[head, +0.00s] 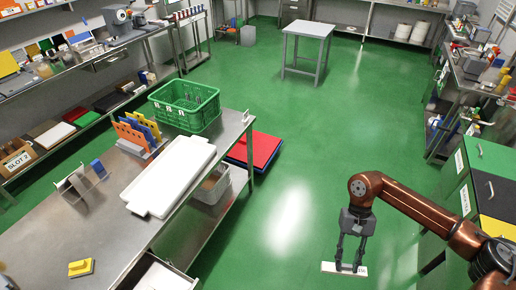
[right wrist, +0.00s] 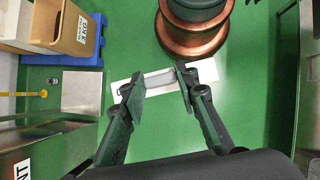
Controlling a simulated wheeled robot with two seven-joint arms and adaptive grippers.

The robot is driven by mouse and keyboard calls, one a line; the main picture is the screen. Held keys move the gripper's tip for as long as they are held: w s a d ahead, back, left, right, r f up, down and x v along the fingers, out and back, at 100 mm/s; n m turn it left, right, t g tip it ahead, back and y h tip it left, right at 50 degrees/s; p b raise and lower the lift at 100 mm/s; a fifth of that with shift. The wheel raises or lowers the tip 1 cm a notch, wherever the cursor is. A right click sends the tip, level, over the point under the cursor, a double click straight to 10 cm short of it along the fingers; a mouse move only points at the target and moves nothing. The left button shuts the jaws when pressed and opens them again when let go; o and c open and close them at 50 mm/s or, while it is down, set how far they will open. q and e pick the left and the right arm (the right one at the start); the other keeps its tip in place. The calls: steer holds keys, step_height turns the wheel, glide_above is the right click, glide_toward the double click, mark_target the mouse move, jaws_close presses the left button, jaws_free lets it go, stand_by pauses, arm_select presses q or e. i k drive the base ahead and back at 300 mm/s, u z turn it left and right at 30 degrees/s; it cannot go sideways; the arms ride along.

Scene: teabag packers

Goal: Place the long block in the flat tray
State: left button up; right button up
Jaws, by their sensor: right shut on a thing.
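My right gripper (head: 349,264) hangs above the green floor at the lower right of the head view. It is shut on a long white block (head: 329,267) with a dark-lettered label at one end. In the right wrist view the block (right wrist: 206,74) lies crosswise between the fingertips (right wrist: 160,82), which grip a grey raised part on it. A white flat tray (head: 170,176) lies on the steel table at the left, well away from the gripper. My left gripper is not in view.
The steel table (head: 112,238) also carries a green crate (head: 186,107), a rack of orange and blue plates (head: 137,133), a small metal stand (head: 75,187) and a yellow block (head: 81,268). Drawers (head: 490,190) stand at the right. Green floor lies open between.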

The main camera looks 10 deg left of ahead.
mark_target(176, 170)
steer(key=u, duration=0.8)
steer(key=i, duration=0.8)
steer(key=u, duration=0.9)
